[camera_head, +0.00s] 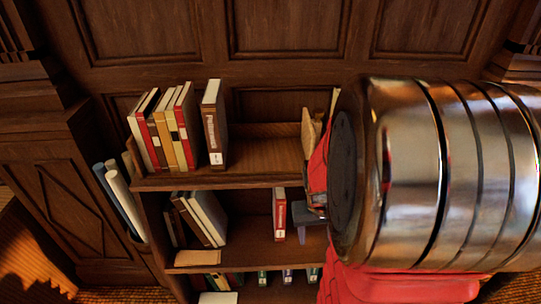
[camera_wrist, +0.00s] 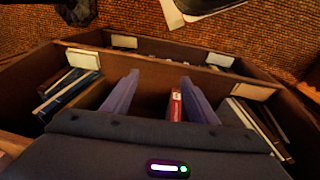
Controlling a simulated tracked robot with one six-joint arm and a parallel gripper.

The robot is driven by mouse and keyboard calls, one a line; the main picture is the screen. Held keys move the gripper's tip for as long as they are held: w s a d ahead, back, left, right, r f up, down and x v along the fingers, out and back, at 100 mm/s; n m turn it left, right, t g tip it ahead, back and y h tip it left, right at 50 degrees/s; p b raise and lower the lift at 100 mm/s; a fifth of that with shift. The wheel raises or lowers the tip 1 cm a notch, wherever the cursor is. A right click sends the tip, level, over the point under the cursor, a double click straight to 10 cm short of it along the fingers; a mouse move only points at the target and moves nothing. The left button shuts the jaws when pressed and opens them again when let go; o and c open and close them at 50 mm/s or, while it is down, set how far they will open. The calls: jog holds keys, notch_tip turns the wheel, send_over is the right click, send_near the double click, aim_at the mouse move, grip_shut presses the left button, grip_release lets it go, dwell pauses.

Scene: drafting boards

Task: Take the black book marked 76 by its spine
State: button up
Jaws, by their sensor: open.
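I cannot pick out a black book marked 76 in either view; no 76 is legible. A thin dark book (camera_head: 147,104) stands among upright books on the top shelf in the head view, its marking too small to read. My gripper (camera_wrist: 160,85) is open, its two bluish fingers pointing into a shelf bay in the wrist view. A red book (camera_wrist: 176,106) shows close beside the right finger there. In the head view, the red book (camera_head: 279,214) stands on the middle shelf, just left of my gripper (camera_head: 304,215). My arm hides the right side of the bookcase.
Leaning books (camera_head: 203,217) stand left on the middle shelf, with free room between them and the red book. A tall brown book (camera_head: 214,125) stands on the top shelf. Rolled papers (camera_head: 120,190) stand left of the bookcase (camera_head: 240,181). Shelf boards and dividers surround my fingers.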

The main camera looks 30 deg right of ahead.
jog(key=s+d+f+t+h, duration=0.1)
jog(key=s+d+f, duration=0.1)
jog(key=d+f, duration=0.45)
jog(key=s+d+f+m+t, duration=0.15)
jog(key=d+f, duration=0.25)
jog(key=f, duration=0.6)
jog(key=s+d+f+t+h, duration=0.1)
jog(key=s+d+f, duration=0.1)
jog(key=d+f, duration=0.55)
jog(key=w+d+r+n+t+h, duration=0.1)
jog(key=w+d+r+t+h, duration=0.1)
jog(key=w+r+t, duration=0.3)
jog(key=w+t+h, duration=0.1)
jog(key=w+t, duration=0.1)
jog(key=w, duration=0.1)
jog(key=shift+d+r+h, duration=0.25)
jog(key=shift+r+h, duration=0.05)
jog(key=shift+r, duration=0.1)
jog(key=shift+w+t, duration=0.15)
jog(key=shift+t, duration=0.1)
jog(key=x, duration=0.8)
jog(key=shift+f, duration=0.1)
jog(key=shift+w+d+f, duration=0.1)
jog(key=shift+w, duration=0.15)
